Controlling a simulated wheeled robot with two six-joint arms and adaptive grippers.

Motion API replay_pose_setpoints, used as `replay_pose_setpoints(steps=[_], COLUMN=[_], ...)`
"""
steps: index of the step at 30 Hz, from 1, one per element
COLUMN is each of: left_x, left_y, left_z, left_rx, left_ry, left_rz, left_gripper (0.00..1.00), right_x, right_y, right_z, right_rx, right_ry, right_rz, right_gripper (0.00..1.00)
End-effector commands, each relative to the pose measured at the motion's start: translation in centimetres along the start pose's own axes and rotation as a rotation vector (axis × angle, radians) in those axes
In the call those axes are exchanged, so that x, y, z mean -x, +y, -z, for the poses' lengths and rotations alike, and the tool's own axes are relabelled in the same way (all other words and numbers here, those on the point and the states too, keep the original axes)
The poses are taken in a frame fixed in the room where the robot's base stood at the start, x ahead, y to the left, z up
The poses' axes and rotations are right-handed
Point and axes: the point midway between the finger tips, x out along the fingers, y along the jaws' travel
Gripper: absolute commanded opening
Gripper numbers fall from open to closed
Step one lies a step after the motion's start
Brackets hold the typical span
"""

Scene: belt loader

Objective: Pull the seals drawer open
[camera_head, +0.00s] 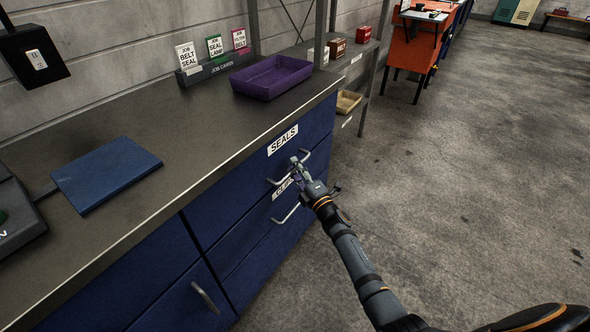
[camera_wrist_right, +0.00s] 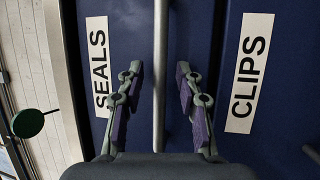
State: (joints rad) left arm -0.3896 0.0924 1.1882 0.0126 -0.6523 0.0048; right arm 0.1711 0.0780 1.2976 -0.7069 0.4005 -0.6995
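The seals drawer (camera_head: 235,192) is the upper blue drawer under the countertop, with a white SEALS label (camera_head: 282,141). Its front looks flush with the cabinet, so it appears shut. Its grey bar handle (camera_wrist_right: 160,40) runs between the fingers of my right gripper (camera_wrist_right: 158,82). The fingers are apart, one on each side of the bar, with visible gaps. In the head view my right gripper (camera_head: 299,165) is at this handle and hides its middle. My left gripper is not in view.
The clips drawer (camera_head: 250,262) lies just below, with its own handle (camera_head: 286,214) and label. The countertop (camera_head: 180,120) holds a purple tray (camera_head: 271,78), job cards (camera_head: 215,68) and a blue plate (camera_head: 106,174). The floor (camera_head: 450,180) to the right is clear.

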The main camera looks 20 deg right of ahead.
Motion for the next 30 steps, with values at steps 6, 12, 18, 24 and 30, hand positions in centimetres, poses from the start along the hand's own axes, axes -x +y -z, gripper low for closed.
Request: replay_pose_setpoints(steps=[6, 12, 18, 24, 30], left_x=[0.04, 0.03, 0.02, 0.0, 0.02], left_y=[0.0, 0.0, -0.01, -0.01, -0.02], left_z=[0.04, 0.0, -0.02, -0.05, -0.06], left_rx=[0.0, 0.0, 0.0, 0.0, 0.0], left_ry=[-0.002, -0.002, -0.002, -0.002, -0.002], left_rz=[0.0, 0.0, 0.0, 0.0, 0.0], left_gripper=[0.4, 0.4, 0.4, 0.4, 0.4], right_x=[-0.35, -0.32, -0.31, -0.3, -0.22], right_y=[-0.04, -0.05, -0.05, -0.07, -0.07], right_z=[0.01, 0.0, -0.01, -0.01, -0.04], right_rx=[0.0, 0.0, 0.0, 0.0, 0.0], right_ry=[0.0, 0.0, 0.0, 0.0, 0.0], right_rz=[0.001, 0.001, 0.001, 0.002, 0.002], right_gripper=[0.36, 0.21, 0.0, 0.0, 0.0])
